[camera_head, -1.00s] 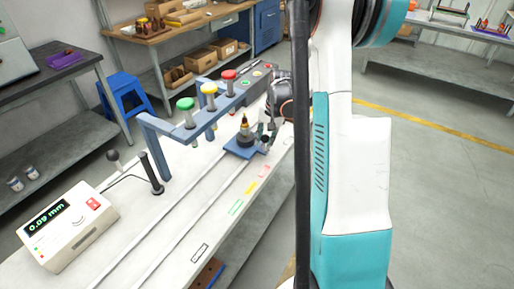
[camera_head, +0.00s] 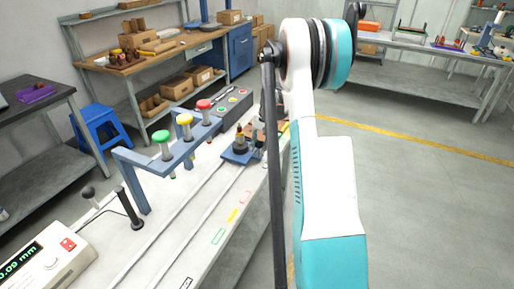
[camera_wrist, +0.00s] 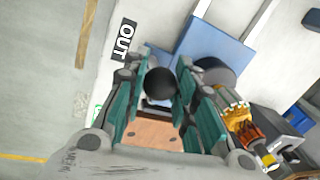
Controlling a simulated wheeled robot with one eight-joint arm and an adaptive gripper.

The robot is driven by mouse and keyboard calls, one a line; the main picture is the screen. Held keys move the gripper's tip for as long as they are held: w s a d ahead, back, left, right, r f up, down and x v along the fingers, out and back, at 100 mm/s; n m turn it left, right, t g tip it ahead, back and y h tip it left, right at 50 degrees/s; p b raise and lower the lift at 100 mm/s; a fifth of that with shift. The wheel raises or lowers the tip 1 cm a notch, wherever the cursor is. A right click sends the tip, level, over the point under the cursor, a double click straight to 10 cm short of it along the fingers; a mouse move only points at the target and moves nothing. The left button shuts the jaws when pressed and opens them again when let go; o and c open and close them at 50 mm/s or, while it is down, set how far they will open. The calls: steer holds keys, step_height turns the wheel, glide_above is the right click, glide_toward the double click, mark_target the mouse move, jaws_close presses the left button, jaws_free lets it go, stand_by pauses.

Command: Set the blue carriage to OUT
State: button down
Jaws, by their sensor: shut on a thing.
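The blue carriage (camera_head: 238,157) sits on the rails of the white bench, towards the far end, with a dark round base and a copper-tipped part upright on it. It also shows in the wrist view (camera_wrist: 205,32). My gripper (camera_wrist: 161,76) is shut on a black ball knob (camera_wrist: 160,88) beside the carriage. The link between knob and carriage is hidden. The black OUT label (camera_wrist: 127,39) lies on the bench close to the left finger in the wrist view. In the head view my gripper is mostly hidden behind my arm.
A blue-grey frame with green, yellow and red buttons (camera_head: 184,120) stands left of the rails. A gauge box (camera_head: 45,258) is at the near left. Coloured marks (camera_head: 232,215) line the bench's right edge. A copper-coloured plate (camera_wrist: 147,133) lies below my gripper.

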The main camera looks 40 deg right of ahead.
steer(key=shift+w+d+r, duration=0.1)
steer(key=shift+d, duration=0.1)
steer(key=c, duration=1.3)
jaws_free()
steer(key=shift+d, duration=0.15)
steer(key=r, duration=0.4)
steer(key=s+r, duration=0.1)
steer(key=r, duration=0.2)
steer(key=s+d+r, duration=0.1)
steer(key=r, duration=0.3)
steer(key=shift+r, duration=0.35)
